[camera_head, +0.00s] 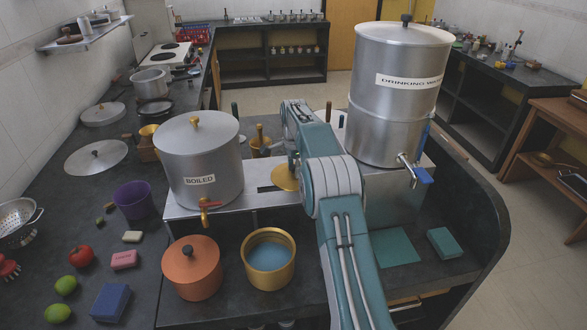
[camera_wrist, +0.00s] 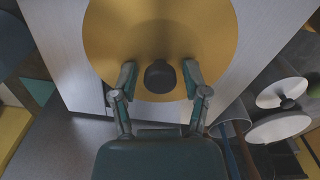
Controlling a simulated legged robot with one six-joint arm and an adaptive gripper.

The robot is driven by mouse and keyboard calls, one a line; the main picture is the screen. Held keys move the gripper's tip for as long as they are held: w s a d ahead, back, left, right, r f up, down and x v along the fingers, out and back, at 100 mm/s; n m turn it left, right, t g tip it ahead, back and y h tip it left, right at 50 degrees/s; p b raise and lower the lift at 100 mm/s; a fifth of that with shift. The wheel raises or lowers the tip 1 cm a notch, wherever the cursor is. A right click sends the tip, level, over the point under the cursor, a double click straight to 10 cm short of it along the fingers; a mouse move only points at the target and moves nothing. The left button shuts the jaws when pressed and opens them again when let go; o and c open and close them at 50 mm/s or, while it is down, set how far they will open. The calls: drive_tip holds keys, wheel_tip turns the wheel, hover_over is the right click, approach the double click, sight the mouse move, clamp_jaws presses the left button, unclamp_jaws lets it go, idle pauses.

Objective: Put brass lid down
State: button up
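The brass lid (camera_head: 285,178) lies at the steel stand (camera_head: 240,203), right of the canister labelled BOILED (camera_head: 198,160). My arm covers part of it in the head view. In the wrist view the brass lid (camera_wrist: 160,30) fills the upper middle, with its dark knob (camera_wrist: 160,82) facing me. My gripper (camera_wrist: 160,72) is open, one finger on each side of the knob. A gap shows between each finger and the knob. Whether the lid touches the surface below is not clear.
A brass pot (camera_head: 268,262) with blue contents stands open in front of the stand, beside a lidded copper pot (camera_head: 192,270). The tall DRINKING WATER canister (camera_head: 395,95) stands right of my arm. A green mat (camera_head: 395,247) lies clear on the right.

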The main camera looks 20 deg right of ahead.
sight(293, 166)
drive_tip(key=shift+a+r, duration=0.15)
drive_tip(key=shift+a, duration=0.3)
drive_tip(key=shift+r, duration=0.25)
drive_tip(key=r, duration=0.9)
drive_tip(key=shift+d, duration=0.2)
drive_tip(key=shift+a+r, duration=0.1)
drive_tip(key=shift+r, duration=1.15)
